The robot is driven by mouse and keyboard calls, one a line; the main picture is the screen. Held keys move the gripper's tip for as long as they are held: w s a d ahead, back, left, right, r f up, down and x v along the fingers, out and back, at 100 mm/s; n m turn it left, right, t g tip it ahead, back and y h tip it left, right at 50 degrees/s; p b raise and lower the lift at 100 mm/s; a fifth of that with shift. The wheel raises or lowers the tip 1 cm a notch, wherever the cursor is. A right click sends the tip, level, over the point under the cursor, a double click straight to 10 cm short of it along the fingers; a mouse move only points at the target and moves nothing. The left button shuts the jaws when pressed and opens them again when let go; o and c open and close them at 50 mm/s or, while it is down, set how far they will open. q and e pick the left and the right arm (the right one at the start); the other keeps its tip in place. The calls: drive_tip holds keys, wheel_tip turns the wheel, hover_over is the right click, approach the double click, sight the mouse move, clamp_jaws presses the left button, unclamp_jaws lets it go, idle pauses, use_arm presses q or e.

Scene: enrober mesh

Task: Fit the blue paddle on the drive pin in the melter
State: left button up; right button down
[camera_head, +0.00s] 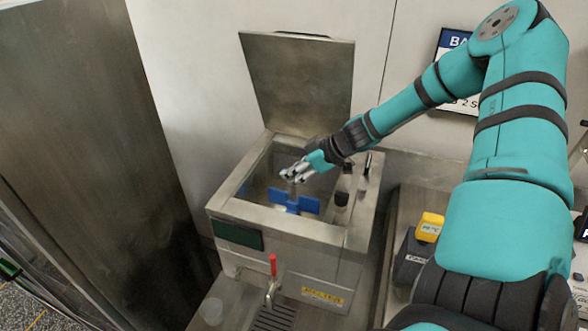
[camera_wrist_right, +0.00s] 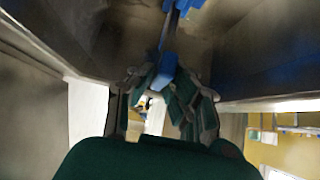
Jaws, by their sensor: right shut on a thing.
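The blue paddle (camera_head: 293,201) is inside the open top of the steel melter (camera_head: 330,232). It also shows in the right wrist view (camera_wrist_right: 167,70), running from between my fingers into the tank. My right gripper (camera_head: 297,174) reaches into the opening from the right and is shut on the upper part of the paddle. In the right wrist view my right gripper (camera_wrist_right: 165,92) has its fingers close around a blue part. The drive pin is not clearly visible; I cannot tell whether the paddle touches it. My left gripper is not in view.
The melter's lid (camera_head: 300,85) stands open at the back. Black knobs (camera_head: 341,200) sit on its right rim. A red-handled tap (camera_head: 273,266) is at the front. A yellow-topped device (camera_head: 429,227) stands at the right. A tall steel cabinet (camera_head: 80,130) closes off the left.

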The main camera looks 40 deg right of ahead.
drive_tip(key=shift+f+b, duration=0.9)
drive_tip(key=shift+f, duration=0.3)
drive_tip(key=c, duration=1.2)
unclamp_jaws()
drive_tip(key=v, duration=1.2)
drive_tip(key=shift+d, duration=0.1)
